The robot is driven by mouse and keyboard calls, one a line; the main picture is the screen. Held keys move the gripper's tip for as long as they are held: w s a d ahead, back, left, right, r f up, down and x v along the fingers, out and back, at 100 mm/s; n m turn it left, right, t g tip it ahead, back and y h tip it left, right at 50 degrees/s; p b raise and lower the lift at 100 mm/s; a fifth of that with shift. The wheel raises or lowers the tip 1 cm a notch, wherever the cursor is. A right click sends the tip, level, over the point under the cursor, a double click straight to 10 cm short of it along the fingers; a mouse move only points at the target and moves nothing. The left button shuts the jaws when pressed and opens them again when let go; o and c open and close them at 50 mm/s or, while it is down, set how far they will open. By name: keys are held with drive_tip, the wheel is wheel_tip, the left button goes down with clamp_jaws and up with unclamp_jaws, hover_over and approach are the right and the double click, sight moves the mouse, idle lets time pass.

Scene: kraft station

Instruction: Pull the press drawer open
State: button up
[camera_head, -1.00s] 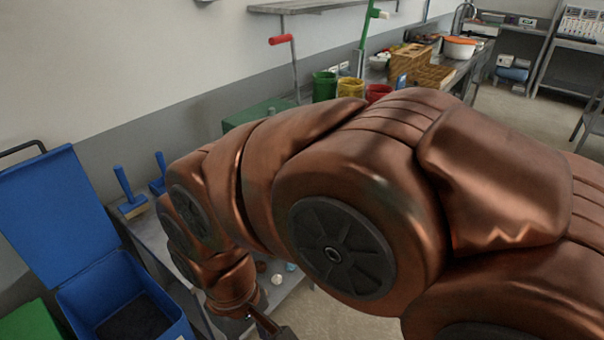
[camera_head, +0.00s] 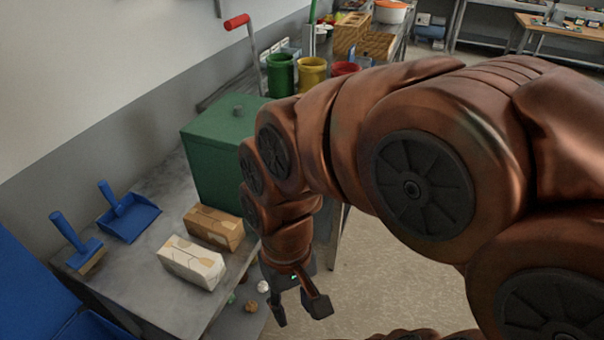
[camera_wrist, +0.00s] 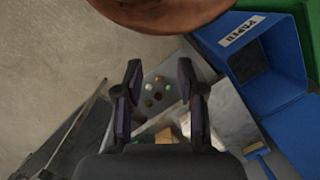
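My gripper (camera_head: 300,312) hangs pointing down in front of the workbench's front edge in the head view. Its two fingers stand apart with nothing between them; it also shows open in the wrist view (camera_wrist: 160,78). A green box with a small knob on top (camera_head: 215,150) stands on the workbench, partly hidden by my arm. A red-handled lever (camera_head: 237,21) rises behind it. I cannot make out a press drawer or its handle in either view. Several small round pieces (camera_wrist: 154,92) lie on a grey surface below, seen between the fingers.
The workbench (camera_head: 165,190) holds two cartons (camera_head: 192,262), a blue dustpan (camera_head: 128,213) and a blue brush (camera_head: 75,240). A blue bin (camera_wrist: 285,125) stands beside it. Green, yellow and red pots (camera_head: 312,75) stand farther back. The floor (camera_head: 375,245) at right is clear.

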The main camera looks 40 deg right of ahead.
drive_tip(key=w+a+f+m+t+y+b, duration=0.15)
drive_tip(key=w+m+y, duration=0.25)
drive_tip(key=w+m, duration=0.45)
drive_tip(key=w+a+f+m+t+y+b, duration=0.15)
drive_tip(key=w+m+y, duration=0.25)
drive_tip(key=w+m, duration=0.45)
drive_tip(key=w+d+f+m+t+y+b, duration=0.3)
drive_tip(key=w+d+m+t, duration=0.1)
drive_tip(key=w+d+m, duration=0.6)
drive_tip(key=w+d+f+m+t+h+b, duration=0.1)
drive_tip(key=d+f+m+t, duration=0.15)
drive_tip(key=d+m, duration=0.45)
drive_tip(key=w+d+f+m+t+h, duration=0.2)
drive_tip(key=d+m+t, duration=0.1)
drive_tip(key=d+m, duration=0.4)
drive_tip(key=w+d+f+m+t+h+b, duration=0.1)
drive_tip(key=d+f+m+t, duration=0.3)
drive_tip(key=d, duration=0.5)
drive_tip(key=shift+m+g, duration=0.55)
drive_tip(key=shift+m, duration=0.15)
drive_tip(key=shift+r+x, duration=0.2)
drive_tip(key=shift+x, duration=1.05)
drive_tip(key=shift+r+x, duration=0.2)
drive_tip(key=shift+x, duration=1.1)
drive_tip(key=shift+r+x, duration=0.2)
drive_tip(key=shift+x, duration=1.05)
drive_tip(key=shift+w, duration=0.15)
clamp_jaws()
